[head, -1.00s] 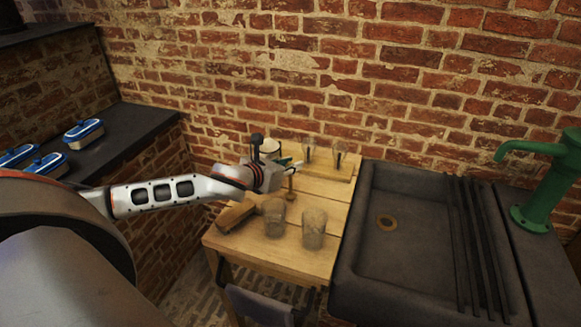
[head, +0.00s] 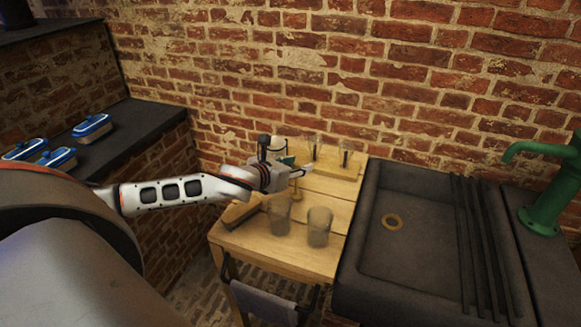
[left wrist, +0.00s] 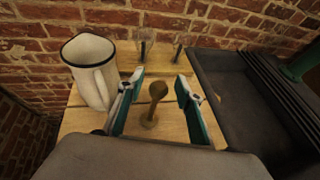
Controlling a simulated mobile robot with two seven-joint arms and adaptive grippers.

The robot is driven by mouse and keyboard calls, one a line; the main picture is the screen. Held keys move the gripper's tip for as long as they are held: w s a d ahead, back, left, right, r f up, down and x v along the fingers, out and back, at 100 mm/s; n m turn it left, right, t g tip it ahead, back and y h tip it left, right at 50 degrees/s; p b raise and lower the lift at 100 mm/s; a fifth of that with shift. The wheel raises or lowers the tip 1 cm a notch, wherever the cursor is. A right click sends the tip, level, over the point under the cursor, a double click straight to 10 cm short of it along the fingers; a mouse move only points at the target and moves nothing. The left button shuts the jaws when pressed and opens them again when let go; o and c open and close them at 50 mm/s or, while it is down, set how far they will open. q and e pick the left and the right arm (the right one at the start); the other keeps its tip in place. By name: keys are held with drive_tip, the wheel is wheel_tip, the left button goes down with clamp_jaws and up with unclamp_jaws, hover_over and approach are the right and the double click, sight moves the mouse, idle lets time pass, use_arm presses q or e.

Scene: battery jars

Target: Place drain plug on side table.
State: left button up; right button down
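The brass-coloured drain plug (head: 296,189) stands upright on the wooden side table (head: 325,186), its knob at the top. In the left wrist view the drain plug (left wrist: 154,102) shows between the two teal-padded fingers, with a gap on each side. My left gripper (head: 300,169) is over the table's left part; in the left wrist view the gripper (left wrist: 158,90) is open and appears not to touch the plug. The plug's base looks to rest on the wood. My right gripper is not in view.
A white jug (left wrist: 93,72) stands left of the fingers. Two glass jars (head: 319,226) and a wooden brush-like block (head: 243,211) are at the table's front. Thin-stemmed glass items (head: 345,152) stand behind. The dark sink (head: 375,255) adjoins on the right.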

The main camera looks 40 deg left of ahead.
use_arm(q)
drive_tip(key=b+v, duration=0.1)
drive_tip(key=v, duration=1.1)
drive_tip(key=shift+r, duration=0.15)
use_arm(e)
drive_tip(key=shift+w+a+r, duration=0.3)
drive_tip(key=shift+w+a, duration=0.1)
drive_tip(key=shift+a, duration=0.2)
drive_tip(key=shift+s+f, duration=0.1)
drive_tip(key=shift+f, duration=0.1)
